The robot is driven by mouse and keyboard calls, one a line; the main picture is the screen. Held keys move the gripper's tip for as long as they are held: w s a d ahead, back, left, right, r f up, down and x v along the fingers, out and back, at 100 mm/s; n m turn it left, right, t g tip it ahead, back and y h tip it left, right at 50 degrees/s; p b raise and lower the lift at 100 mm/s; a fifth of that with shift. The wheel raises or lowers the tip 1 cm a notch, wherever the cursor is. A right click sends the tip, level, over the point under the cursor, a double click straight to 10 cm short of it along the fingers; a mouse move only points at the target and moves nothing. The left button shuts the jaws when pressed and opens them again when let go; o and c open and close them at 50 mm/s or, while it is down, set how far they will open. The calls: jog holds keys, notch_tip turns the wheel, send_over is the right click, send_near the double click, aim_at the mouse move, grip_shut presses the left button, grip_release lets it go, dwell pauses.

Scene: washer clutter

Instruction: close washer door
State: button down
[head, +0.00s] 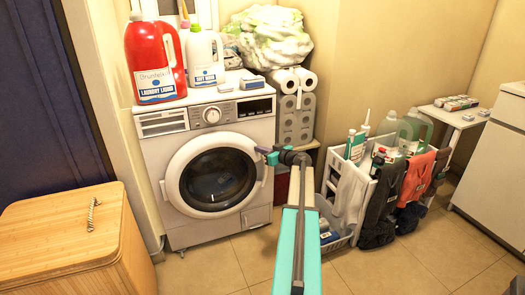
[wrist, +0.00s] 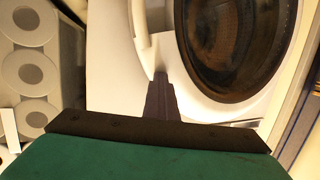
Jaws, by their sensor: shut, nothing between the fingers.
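The white washer (head: 262,106) stands against the back wall. Its round door (head: 178,172) has a wide white ring around dark glass and faces me. The door sits flush or nearly so; I cannot tell whether a small gap is left. My gripper (head: 268,155) is at the door's right rim, shut and empty. In the wrist view the shut fingers (wrist: 158,88) point at a pale raised part by the door's edge. The dark door glass (wrist: 235,45) is to their right. I cannot tell whether the fingertips touch the door.
A red detergent jug (head: 152,60) and a white bottle (head: 203,58) stand on the washer. Toilet rolls (head: 295,118) are stacked on its right. A white crate (head: 345,205) with bottles and hanging clothes stands further right. A wooden box (head: 60,235) is at the front left.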

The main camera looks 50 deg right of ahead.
jog(key=v, duration=1.4)
jog(key=shift+a, duration=0.2)
jog(key=shift+f, duration=0.1)
